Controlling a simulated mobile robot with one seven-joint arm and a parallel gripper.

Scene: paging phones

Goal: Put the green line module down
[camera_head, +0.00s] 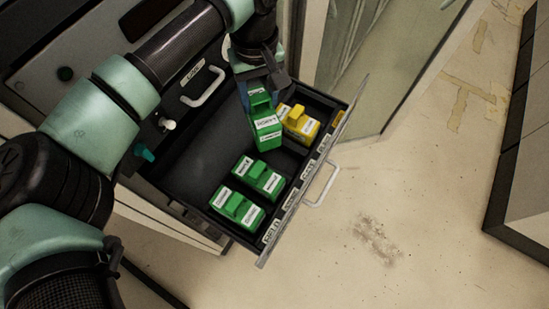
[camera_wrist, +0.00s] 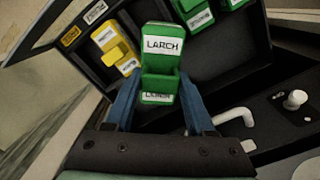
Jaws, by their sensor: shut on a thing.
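The green line module (camera_head: 264,128) is held in my gripper (camera_head: 262,82) over the open drawer. In the wrist view the green line module (camera_wrist: 160,45) carries a white label reading LARCH and sits between the two blue fingers of my gripper (camera_wrist: 158,92). The drawer (camera_head: 190,140) is black inside. Two other green modules lie in it, one at the near corner (camera_head: 238,208) and one beside it (camera_head: 259,178). A yellow module (camera_head: 299,122) sits right of the held module, and also shows in the wrist view (camera_wrist: 115,48). I cannot tell whether the held module touches the drawer floor.
The drawer front (camera_head: 310,165) has label strips along its rim and a pale handle (camera_head: 322,184). The cabinet face has a white handle (camera_head: 204,87) and a white knob (camera_head: 168,124). The drawer's left part is bare. Open floor (camera_head: 400,220) lies to the right.

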